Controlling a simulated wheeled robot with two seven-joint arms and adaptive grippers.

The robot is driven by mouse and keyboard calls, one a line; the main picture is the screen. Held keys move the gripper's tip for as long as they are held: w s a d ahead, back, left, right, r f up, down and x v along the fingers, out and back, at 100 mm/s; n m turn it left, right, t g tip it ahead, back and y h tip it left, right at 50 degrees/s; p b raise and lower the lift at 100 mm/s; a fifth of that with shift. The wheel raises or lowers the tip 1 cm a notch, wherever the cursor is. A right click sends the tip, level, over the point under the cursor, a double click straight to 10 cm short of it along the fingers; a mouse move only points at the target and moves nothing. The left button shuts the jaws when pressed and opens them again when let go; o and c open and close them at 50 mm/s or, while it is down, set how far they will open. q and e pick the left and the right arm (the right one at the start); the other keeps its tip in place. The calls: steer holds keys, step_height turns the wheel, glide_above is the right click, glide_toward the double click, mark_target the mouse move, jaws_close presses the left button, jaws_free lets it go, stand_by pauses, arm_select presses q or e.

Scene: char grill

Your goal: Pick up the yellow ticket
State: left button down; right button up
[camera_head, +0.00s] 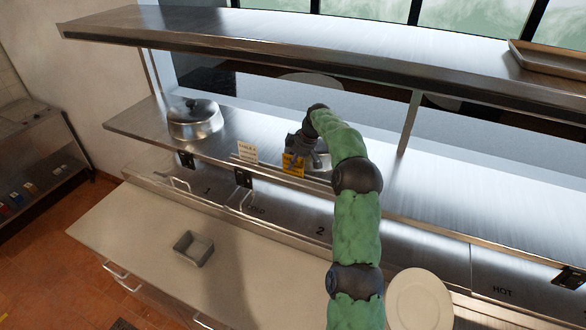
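The yellow ticket (293,166) stands upright at the front edge of the middle steel shelf, near the centre of the head view. A white ticket (247,152) stands to its left on the same edge. My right gripper (294,150) is at the yellow ticket's top, with its dark fingers overlapping the upper part. Its arm reaches up from the bottom of the view. I cannot tell whether the fingers are closed on the ticket or just beside it. My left gripper is not in view.
A metal dome lid (195,119) sits on the middle shelf (140,122) at left. An upper shelf (300,50) overhangs it. A small metal pan (194,248) and a white plate (419,300) are on the lower counter. A tray (550,60) lies at the upper right.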

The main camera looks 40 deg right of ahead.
jaws_close()
steer(key=shift+r, duration=0.15)
steer(key=shift+r, duration=0.55)
steer(key=s+a+r+b, duration=0.1)
steer(key=s+a+b, duration=0.1)
steer(key=s+b, duration=1)
steer(key=s+a+r+b, duration=0.1)
steer(key=s+a+b, duration=0.1)
steer(key=s+b, duration=1.1)
steer(key=shift+s+a, duration=0.25)
steer(key=shift+s, duration=3.15)
